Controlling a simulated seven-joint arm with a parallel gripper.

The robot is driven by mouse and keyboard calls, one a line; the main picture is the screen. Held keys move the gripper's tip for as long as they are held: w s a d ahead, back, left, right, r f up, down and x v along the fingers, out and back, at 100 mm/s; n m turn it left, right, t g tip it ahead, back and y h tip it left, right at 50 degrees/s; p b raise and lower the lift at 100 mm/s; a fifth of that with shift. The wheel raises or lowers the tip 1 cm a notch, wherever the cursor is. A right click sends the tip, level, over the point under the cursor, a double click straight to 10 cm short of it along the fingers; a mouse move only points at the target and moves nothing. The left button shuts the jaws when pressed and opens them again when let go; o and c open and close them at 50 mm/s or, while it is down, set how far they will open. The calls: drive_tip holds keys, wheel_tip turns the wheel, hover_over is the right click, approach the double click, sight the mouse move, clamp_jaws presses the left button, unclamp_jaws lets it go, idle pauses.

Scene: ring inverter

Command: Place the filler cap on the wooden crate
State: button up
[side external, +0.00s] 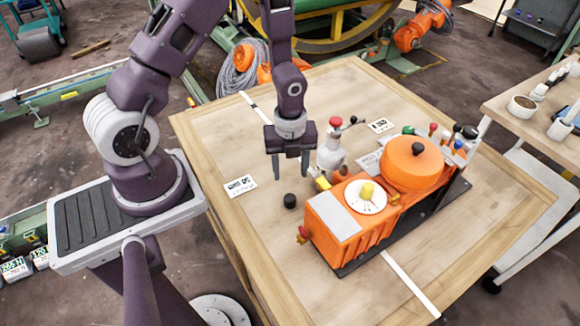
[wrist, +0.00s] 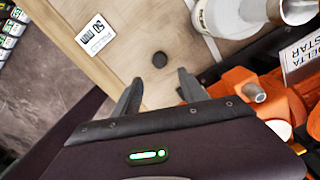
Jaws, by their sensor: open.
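A small black round cap (side external: 290,200), which looks like the filler cap, sits on the wooden top (side external: 220,140), which may be the wooden crate. The cap also shows in the wrist view (wrist: 160,60), just beyond the fingertips and between their lines. My gripper (side external: 291,173) points down, open and empty, above the cap. Its two fingers also show in the wrist view (wrist: 160,80). The gap in height between fingertips and cap is hard to judge. No separate crate is seen on the wooden top.
An orange machine (side external: 350,235) on a dark base stands right of the cap. A white bottle with a red top (side external: 331,150) stands close behind it. A white label (side external: 240,186) lies left. The wooden top is clear in front and left of the cap.

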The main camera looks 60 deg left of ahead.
wheel_tip(320, 180, up, 21)
drive_tip(key=s+d+n+t+y, duration=0.1)
drive_tip(key=s+n+t, duration=0.15)
drive_tip(key=n, duration=0.85)
drive_tip(key=s+d+r+n+t+h, duration=0.1)
drive_tip(key=s+d+r+n+t, duration=0.2)
drive_tip(key=s+r+n, duration=0.6)
drive_tip(key=s+d+n, duration=0.1)
drive_tip(key=s+n, duration=0.1)
drive_tip(key=s, duration=0.1)
drive_tip(key=shift+d+r+n, duration=0.3)
drive_tip(key=shift+r, duration=0.05)
drive_tip(key=shift+w, duration=0.1)
